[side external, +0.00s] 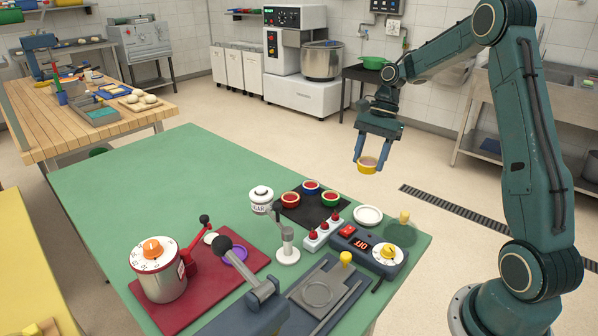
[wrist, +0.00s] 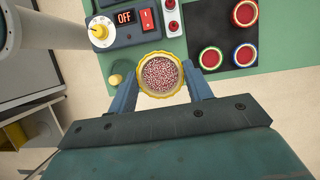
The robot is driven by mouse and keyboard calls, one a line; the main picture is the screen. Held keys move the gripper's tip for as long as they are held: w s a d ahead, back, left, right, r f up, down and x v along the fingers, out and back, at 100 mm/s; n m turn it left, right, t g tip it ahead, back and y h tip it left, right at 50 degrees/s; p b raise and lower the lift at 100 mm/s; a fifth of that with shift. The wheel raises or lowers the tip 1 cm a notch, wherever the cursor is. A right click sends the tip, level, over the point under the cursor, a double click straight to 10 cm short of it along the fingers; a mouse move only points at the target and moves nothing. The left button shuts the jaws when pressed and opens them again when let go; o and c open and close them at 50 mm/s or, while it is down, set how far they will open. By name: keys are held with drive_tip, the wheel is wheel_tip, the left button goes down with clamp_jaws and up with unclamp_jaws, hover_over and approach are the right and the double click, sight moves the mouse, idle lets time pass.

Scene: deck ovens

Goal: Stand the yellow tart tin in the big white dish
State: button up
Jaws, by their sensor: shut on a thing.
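The yellow tart tin (side external: 367,168) is round with a fluted rim. In the wrist view the tin (wrist: 145,88) is seen from above, with a red-and-white speckled filling. My gripper (side external: 371,160) is shut on it, one finger at each side, and holds it level in the air beyond the table's far right edge. In the wrist view my gripper's fingers (wrist: 160,80) also flank the tin. The big white dish (side external: 367,216) lies empty on the green table, below the tin and apart from it. I cannot make out the dish in the wrist view.
A black mat (side external: 318,216) holds red, blue and green tins left of the dish. A strip of red buttons (side external: 322,234) and a dark box reading OFF (side external: 362,243) stand in front. The table's back left (side external: 130,180) is clear.

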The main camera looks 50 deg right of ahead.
drive_tip(key=shift+s+d+f, duration=0.25)
drive_tip(key=shift+s+d, duration=0.4)
drive_tip(key=shift+s, duration=0.25)
wheel_tip(320, 180, down, 8)
drive_tip(key=shift+r, duration=0.25)
drive_tip(key=shift+w+f, duration=0.1)
drive_tip(key=shift+f, duration=0.1)
drive_tip(key=shift+f, duration=2.7)
drive_tip(key=shift+f, duration=0.55)
drive_tip(key=o, duration=0.8)
